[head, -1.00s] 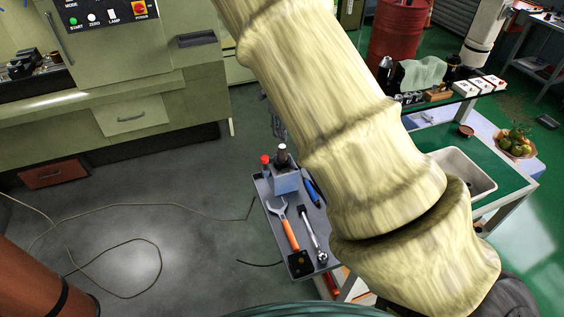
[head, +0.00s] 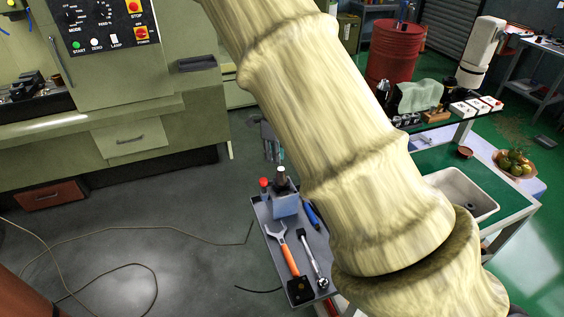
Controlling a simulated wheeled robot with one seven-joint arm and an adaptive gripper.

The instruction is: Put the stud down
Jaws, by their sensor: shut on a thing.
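My gripper (head: 271,142) shows small and partly hidden beside my large cream-sleeved arm, just beyond the far end of the cart's tray (head: 267,253). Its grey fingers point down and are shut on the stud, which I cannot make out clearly. On the tray, a blue-grey block (head: 286,205) carries a dark upright piece with a pale top (head: 281,176). A red-capped item (head: 264,184) stands to its left.
On the tray lie an orange-handled wrench (head: 285,254), a ratchet (head: 313,258), a blue-handled tool (head: 311,215) and a black square piece (head: 299,290). A green machine (head: 115,120) stands behind left. A bench with a white sink (head: 462,190) is right.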

